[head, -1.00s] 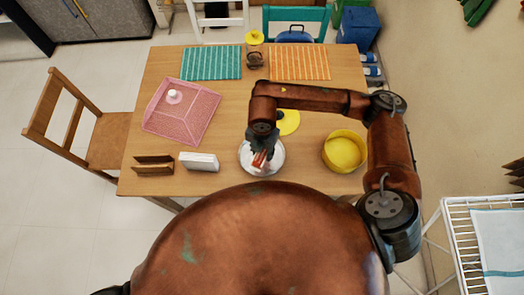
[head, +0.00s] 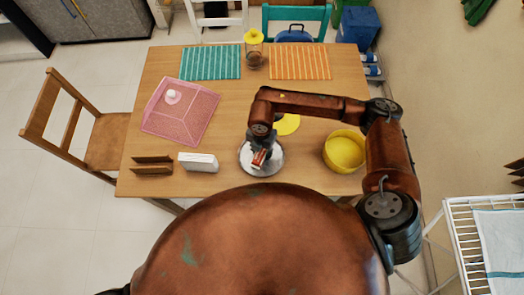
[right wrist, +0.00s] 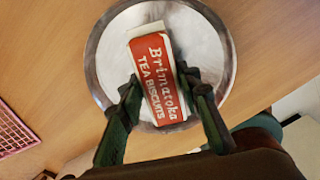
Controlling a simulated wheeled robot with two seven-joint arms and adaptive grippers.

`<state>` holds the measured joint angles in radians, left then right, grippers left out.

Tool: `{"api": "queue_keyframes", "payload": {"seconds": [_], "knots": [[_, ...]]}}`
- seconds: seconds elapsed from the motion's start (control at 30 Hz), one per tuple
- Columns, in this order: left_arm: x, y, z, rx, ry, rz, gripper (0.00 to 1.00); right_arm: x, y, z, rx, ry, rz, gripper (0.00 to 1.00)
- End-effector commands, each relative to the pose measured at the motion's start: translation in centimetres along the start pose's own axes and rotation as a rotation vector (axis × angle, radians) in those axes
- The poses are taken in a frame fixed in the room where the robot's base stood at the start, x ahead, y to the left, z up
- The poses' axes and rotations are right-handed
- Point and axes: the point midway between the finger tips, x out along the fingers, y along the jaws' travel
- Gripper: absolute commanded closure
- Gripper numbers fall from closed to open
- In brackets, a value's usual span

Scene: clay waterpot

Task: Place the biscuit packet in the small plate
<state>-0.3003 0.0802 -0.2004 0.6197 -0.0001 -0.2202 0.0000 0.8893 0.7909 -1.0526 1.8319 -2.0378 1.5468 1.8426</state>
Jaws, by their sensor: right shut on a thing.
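The biscuit packet (right wrist: 158,75) is red and white with "Tea Biscuits" lettering. It shows in the right wrist view between the fingers of my right gripper (right wrist: 163,90), which is shut on it. The small plate (right wrist: 105,55) is round, silvery and metallic, and lies directly behind the packet in that view. In the head view my right gripper (head: 262,155) points down over the plate (head: 275,168), with the packet (head: 259,158) partly hidden by the gripper. I cannot tell whether the packet touches the plate. My left gripper is not in view.
A yellow bowl (head: 345,150) stands right of the plate, and a yellow disc (head: 287,124) lies behind it. A white napkin holder (head: 198,162), a brown holder (head: 152,166) and a pink mesh cover (head: 180,112) are at the left. Striped mats (head: 210,63) lie at the back.

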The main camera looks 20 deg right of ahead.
Motion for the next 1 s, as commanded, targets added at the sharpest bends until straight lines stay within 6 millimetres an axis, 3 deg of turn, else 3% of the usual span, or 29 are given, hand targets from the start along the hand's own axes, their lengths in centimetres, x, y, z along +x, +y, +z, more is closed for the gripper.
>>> {"api": "queue_keyframes", "payload": {"seconds": [0.07,0.1,0.33,0.7,1.0], "knots": [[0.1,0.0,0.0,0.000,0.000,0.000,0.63,0.3,0.0,0.0,0.000,0.001,0.000,0.96],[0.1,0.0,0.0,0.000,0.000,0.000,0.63,0.3,0.0,0.0,0.000,0.000,0.000,0.67],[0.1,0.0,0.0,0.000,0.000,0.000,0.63,0.2,0.0,0.0,0.000,0.001,0.000,0.51],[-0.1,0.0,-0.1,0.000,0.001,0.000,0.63,-0.5,0.0,0.0,0.000,0.000,0.001,0.51],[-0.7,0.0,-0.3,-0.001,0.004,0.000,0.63,-6.1,0.1,0.1,0.000,-0.002,0.003,0.51]]}}
